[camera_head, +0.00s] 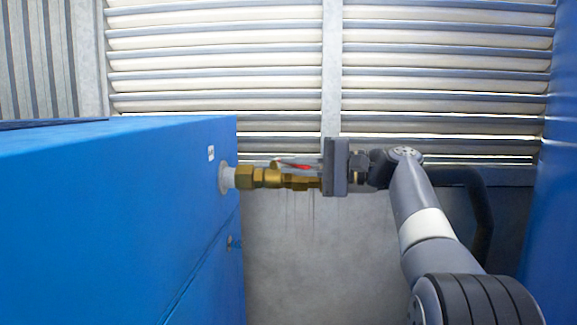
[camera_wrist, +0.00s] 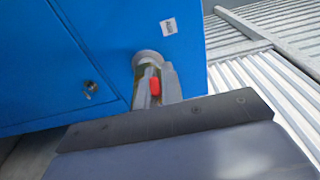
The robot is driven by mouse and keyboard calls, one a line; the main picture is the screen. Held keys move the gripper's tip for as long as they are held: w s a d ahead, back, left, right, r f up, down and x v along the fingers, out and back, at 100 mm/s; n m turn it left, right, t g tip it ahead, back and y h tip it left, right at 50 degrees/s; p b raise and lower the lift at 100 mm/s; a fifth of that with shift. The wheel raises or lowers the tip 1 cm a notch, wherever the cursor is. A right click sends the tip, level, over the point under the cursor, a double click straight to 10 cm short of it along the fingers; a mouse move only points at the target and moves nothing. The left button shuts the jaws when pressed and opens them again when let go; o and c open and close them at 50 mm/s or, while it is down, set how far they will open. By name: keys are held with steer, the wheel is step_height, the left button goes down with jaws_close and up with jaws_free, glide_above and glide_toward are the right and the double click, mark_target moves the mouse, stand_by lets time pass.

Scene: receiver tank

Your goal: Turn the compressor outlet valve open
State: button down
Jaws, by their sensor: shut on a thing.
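The compressor outlet valve (camera_head: 298,182) is a brass fitting that sticks out from the side of the blue compressor cabinet (camera_head: 120,200). My gripper (camera_head: 300,168) reaches in from the right and is shut on the handle. In the wrist view the red handle (camera_wrist: 155,86) shows between the grey fingertips (camera_wrist: 157,84), in front of the round pipe collar on the cabinet. The fingers and the gripper body hide much of the valve.
Another blue surface (camera_head: 550,200) stands at the right edge. A louvred wall (camera_head: 220,60) is behind. A dark hose or pipe (camera_head: 480,210) runs behind my arm. A small lock (camera_wrist: 90,88) sits on the cabinet's face. Grey floor is free below the valve.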

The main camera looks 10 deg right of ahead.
steer(key=c, duration=1.8)
jaws_free()
steer(key=shift+w+a+r, duration=0.2)
steer(key=shift+w+a, duration=0.1)
steer(key=shift+w, duration=0.05)
steer(key=shift+o, duration=1.2)
steer(key=shift+s+d, duration=0.1)
steer(key=shift+w+f, duration=0.2)
steer(key=shift+w, duration=0.05)
steer(key=b+v, duration=0.1)
steer(key=v, duration=0.8)
steer(key=shift+s, duration=0.4)
steer(key=shift+r, duration=0.15)
